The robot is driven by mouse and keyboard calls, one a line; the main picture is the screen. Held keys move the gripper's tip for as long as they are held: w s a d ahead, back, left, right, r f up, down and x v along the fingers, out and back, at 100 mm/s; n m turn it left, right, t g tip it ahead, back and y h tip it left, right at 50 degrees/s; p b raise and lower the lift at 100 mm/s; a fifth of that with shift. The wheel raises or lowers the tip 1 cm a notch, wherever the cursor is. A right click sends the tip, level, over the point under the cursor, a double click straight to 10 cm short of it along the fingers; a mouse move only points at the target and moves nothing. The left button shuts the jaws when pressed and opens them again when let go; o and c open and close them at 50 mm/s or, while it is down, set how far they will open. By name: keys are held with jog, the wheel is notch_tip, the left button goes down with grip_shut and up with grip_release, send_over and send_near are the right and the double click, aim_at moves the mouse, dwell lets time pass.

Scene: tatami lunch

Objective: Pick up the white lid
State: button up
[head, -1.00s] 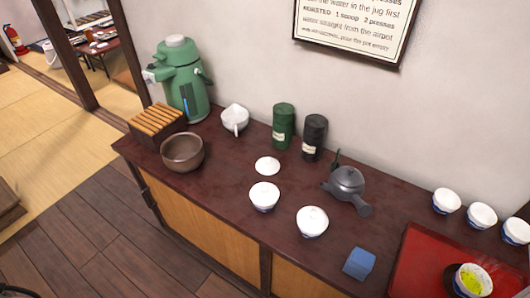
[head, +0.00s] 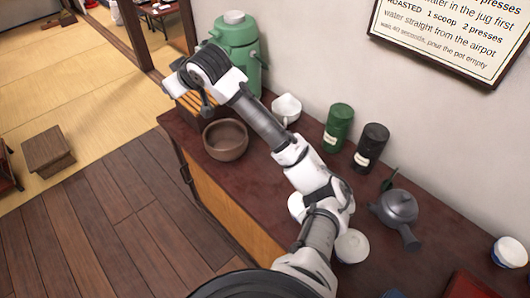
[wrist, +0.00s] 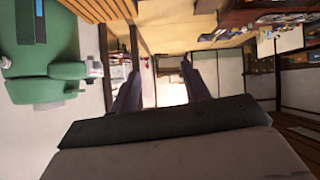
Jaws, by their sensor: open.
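The white lid does not show now. A flat white disc, likely this lid, lay on the dark counter (head: 412,262) in the earlier head view; my arm now covers that area. A round white cup (head: 351,246) shows beside my arm; whether its top is covered is unclear. My gripper (wrist: 160,75) is open and empty, its two dark fingers apart, pointing out into the room. In the head view the end of my arm is up at the left, in front of the green airpot (head: 238,35), well away from where the disc lay.
A brown bowl (head: 226,140), a white spouted pitcher (head: 287,107), a green canister (head: 338,127), a black canister (head: 371,148) and a grey teapot (head: 398,207) stand on the counter. The airpot also shows close by at left in the wrist view (wrist: 45,60). A wall stands behind.

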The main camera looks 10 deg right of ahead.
jog(key=s+d+f+m+g+h, duration=0.1)
jog(key=d+f+m+g+h, duration=0.15)
jog(key=d, duration=0.65)
jog(key=d+f+m+g+h, duration=0.15)
jog(key=d+f, duration=0.25)
jog(key=d, duration=0.5)
jog(key=s+d+f+m+g+h, duration=0.1)
jog(key=s+d+f+g, duration=0.1)
jog(key=s+d, duration=0.5)
jog(key=s+d+f+m+g+h, duration=0.1)
jog(key=s+d+f+g+h, duration=0.1)
jog(key=d, duration=0.9)
jog(key=shift+m+g, duration=0.3)
jog(key=f, duration=0.7)
jog(key=shift+s+d, duration=0.15)
jog(key=shift+s, duration=0.15)
jog(key=shift+w+f+p, duration=0.2)
jog(key=shift+f+p, duration=0.35)
jog(key=shift+f, duration=1.05)
jog(key=shift+w+f+p, duration=0.2)
jog(key=shift+f+p, duration=0.35)
jog(key=shift+f, duration=1)
grip_shut()
